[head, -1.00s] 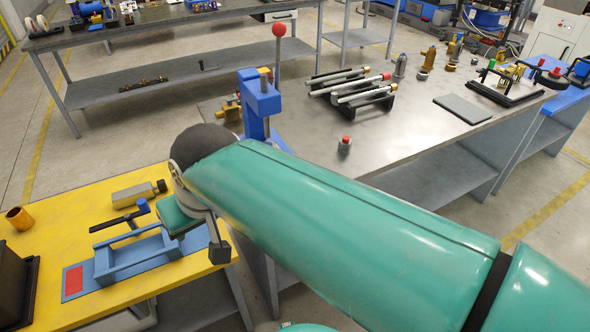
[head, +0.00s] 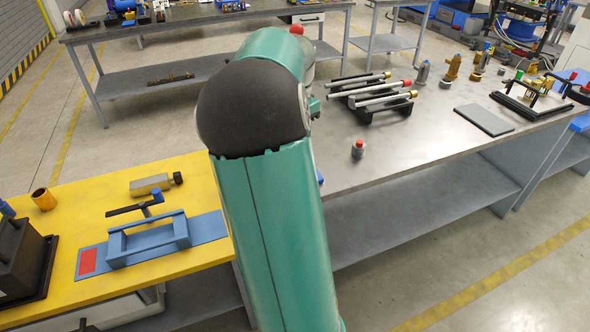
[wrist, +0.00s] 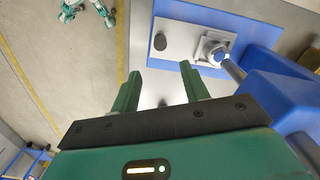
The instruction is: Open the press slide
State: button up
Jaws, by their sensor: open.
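In the wrist view, the press has a blue body (wrist: 275,100) at the right with a round metal ram (wrist: 214,50). Below it, a light grey slide plate (wrist: 180,36) lies on a blue base, with a dark knob (wrist: 160,42) standing on it. My gripper (wrist: 158,68) is open and empty above the plate. Its two green fingers are apart, and the knob shows beyond the fingertips, not between them. Whether the fingers touch anything cannot be told. In the head view my arm hides most of the press; its red ball handle (head: 296,29) shows above.
A blue fixture (head: 150,240) sits on the yellow table (head: 205,185) at left. On the grey bench, a small red-topped part (head: 358,150), a rack of rods (head: 375,100) and a dark flat plate (head: 483,120) stand right of my arm. The bench front is clear.

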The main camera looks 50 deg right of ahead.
notch_tip(320, 180, down, 14)
jog(key=shift+r, duration=0.1)
dwell(0.4)
grip_shut()
